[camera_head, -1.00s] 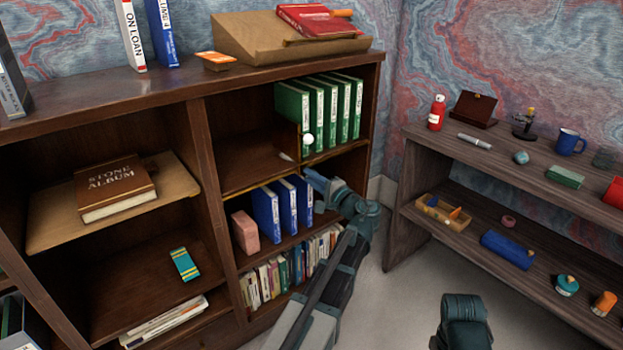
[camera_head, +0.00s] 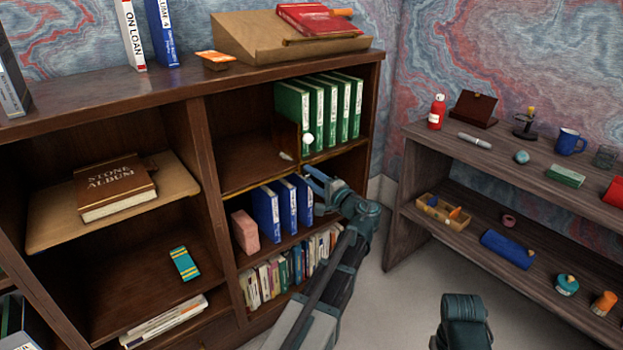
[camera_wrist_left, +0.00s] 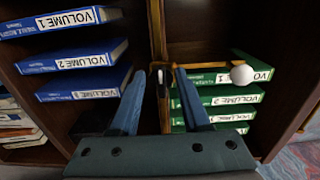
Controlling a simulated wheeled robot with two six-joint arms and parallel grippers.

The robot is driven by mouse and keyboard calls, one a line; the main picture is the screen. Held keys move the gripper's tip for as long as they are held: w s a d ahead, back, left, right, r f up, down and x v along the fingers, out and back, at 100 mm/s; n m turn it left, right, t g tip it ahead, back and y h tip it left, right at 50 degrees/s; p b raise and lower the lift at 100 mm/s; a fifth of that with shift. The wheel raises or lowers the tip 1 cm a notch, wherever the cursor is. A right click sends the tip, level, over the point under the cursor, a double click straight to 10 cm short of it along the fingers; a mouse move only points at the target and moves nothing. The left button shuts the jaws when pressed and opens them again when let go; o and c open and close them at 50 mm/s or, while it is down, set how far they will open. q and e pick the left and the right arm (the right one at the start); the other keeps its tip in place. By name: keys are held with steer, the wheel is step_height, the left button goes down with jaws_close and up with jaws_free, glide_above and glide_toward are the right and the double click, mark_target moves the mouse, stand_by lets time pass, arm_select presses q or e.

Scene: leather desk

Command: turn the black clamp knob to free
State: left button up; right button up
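A small dark piece with a pale edge (camera_wrist_left: 162,83), seemingly the clamp knob, sits on the brass-edged shelf front in the left wrist view. Its blackness and turn are hard to judge. My left gripper (camera_wrist_left: 160,72) is open, with one finger on each side of this piece and no clear contact. In the head view my left gripper (camera_head: 308,173) is just below the shelf edge. A brown divider (camera_head: 288,140) with a white ball (camera_head: 307,139) stands beside the green volumes (camera_head: 320,110). The ball also shows in the wrist view (camera_wrist_left: 241,75). My right gripper is out of view.
Blue volumes (camera_head: 265,215) and a pink block (camera_head: 245,231) stand on the shelf below. The shelf left of the divider is mostly bare. A grey side shelf (camera_head: 440,149) with small objects stands to the right, beyond open floor.

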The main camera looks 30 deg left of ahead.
arm_select(q)
steer(key=v, duration=1.4)
